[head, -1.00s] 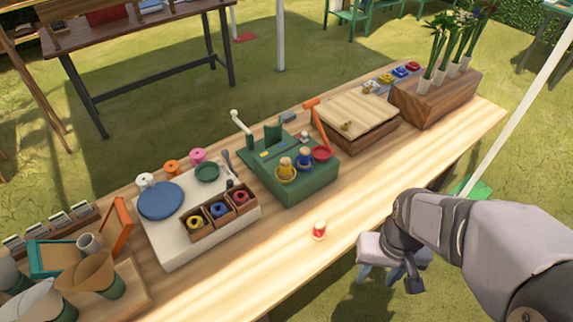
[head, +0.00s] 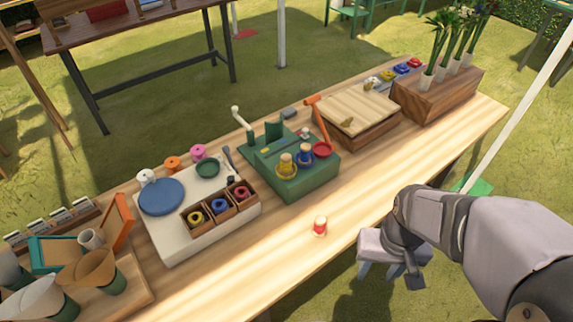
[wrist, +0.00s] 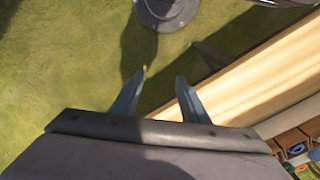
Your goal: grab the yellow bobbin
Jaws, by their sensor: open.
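A yellow bobbin (head: 195,218) sits in the left compartment of a three-part wooden box (head: 211,230) on the white board. Another yellow spool-like piece (head: 286,167) stands upright on the green device (head: 308,184). My gripper (head: 387,273) is open and empty, off the near edge of the table, to the right of both yellow pieces and well apart from them. In the wrist view its two fingers (wrist: 160,77) are spread over grass, with nothing between them. Part of the box with a blue bobbin (wrist: 296,149) shows at the lower right there.
A blue bobbin (head: 219,207) and a red bobbin (head: 242,193) fill the other compartments. A small red-and-white spool (head: 320,226) stands on bare tabletop. A wooden box with a slatted top (head: 356,112) and a flower planter (head: 437,96) stand at the right. Paper cones (head: 88,270) stand at the left.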

